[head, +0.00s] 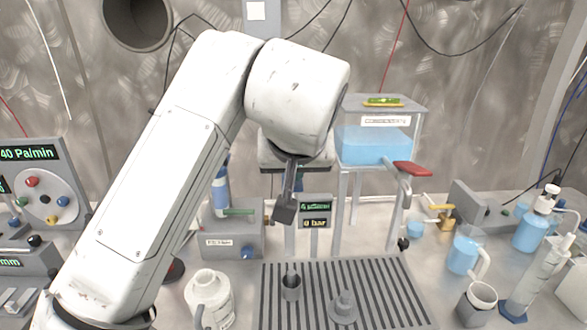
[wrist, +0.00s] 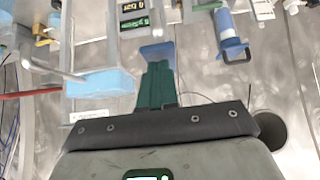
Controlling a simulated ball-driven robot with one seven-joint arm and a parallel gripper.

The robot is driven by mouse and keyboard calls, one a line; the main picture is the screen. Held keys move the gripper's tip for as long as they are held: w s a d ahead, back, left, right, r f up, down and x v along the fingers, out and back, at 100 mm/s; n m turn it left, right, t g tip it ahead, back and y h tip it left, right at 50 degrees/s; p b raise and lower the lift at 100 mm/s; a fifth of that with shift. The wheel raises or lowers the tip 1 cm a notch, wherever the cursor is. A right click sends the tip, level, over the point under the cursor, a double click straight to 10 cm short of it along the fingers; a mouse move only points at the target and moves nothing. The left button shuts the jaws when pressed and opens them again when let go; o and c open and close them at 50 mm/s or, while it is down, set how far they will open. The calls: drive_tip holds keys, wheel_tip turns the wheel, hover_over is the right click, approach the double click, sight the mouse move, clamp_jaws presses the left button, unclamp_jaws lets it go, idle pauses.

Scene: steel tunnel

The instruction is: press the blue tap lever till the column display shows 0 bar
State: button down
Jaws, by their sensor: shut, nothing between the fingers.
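The column display (head: 315,223) stands behind the drain grille, and its lower line reads 0 bar. It also shows at the top of the wrist view (wrist: 132,15). The blue tap lever (wrist: 155,52) is a flat blue plate just below the display in the wrist view. My gripper (head: 285,213) is shut and empty, hanging just left of the display in the head view. In the wrist view its fingertips (wrist: 157,66) meet or overlap the blue lever's edge; I cannot tell if they touch.
A water tank (head: 375,145) with a red lever (head: 413,168) stands at right. A grey box (head: 235,240) is at left. A grey cup (head: 291,287) and a small weight (head: 343,306) stand on the grille (head: 390,290).

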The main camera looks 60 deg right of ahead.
drive_tip(key=shift+r, duration=0.1)
drive_tip(key=shift+r+p, duration=0.7)
drive_tip(key=shift+p, duration=0.15)
drive_tip(key=shift+r, duration=0.1)
drive_tip(key=shift+w+r+p, duration=0.1)
drive_tip(key=shift+r+p, duration=0.15)
drive_tip(key=shift+p, duration=0.1)
drive_tip(key=r+p, duration=0.3)
drive_tip(key=r, duration=0.1)
drive_tip(key=shift+w+d+r+p, duration=0.1)
drive_tip(key=shift+w+d+p, duration=0.1)
drive_tip(key=shift+d+p, duration=0.15)
wheel_tip(320, 180, up, 9)
drive_tip(key=s+a, duration=0.1)
drive_tip(key=shift+s+a+b, duration=0.2)
drive_tip(key=shift+a+b, duration=0.2)
idle(1.1)
